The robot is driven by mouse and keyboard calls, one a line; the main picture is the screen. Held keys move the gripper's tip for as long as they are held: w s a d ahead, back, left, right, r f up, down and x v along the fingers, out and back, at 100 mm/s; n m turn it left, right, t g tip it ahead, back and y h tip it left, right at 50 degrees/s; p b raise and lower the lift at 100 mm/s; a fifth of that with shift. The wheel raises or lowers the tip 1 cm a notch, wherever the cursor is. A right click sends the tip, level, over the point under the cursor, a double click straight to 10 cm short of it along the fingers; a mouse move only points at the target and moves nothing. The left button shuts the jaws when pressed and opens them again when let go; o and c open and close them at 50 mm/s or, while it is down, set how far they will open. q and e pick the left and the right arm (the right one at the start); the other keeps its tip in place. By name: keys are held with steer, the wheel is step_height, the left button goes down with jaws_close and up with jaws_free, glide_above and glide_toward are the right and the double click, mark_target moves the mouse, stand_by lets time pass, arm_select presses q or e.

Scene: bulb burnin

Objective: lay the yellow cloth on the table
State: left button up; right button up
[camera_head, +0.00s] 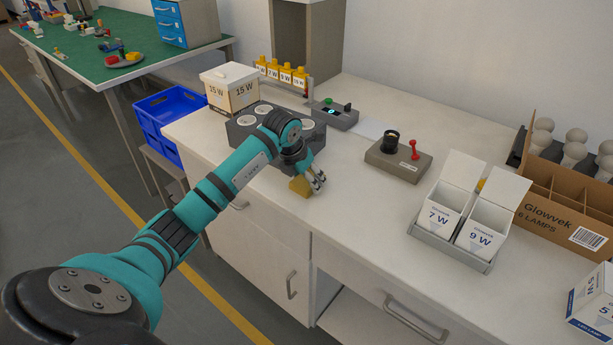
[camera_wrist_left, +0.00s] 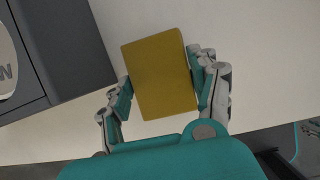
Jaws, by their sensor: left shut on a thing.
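The yellow cloth (camera_head: 300,186) looks like a small folded block and is at the front edge of the white table (camera_head: 358,216). My left gripper (camera_head: 317,182) is shut on it. In the left wrist view the cloth (camera_wrist_left: 160,73) sits between the two fingers of the left gripper (camera_wrist_left: 163,82), with the pale table top behind it. I cannot tell whether the cloth touches the table. My right gripper is not in view.
A dark grey block with round white-topped sockets (camera_head: 244,121) stands just left of the gripper. Behind are a grey control box (camera_head: 335,114) and a tester with a red lever (camera_head: 398,160). Small lamp boxes (camera_head: 445,209) stand right. The table between is clear.

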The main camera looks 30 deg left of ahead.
arm_select(q)
steer(key=o, duration=0.7)
steer(key=shift+f, duration=0.1)
steer(key=shift+o, duration=0.2)
steer(key=shift+r, duration=0.3)
steer(key=v, duration=1.1)
steer(key=shift+s+r, duration=0.2)
steer(key=shift+r, duration=0.15)
steer(key=shift+d, duration=0.1)
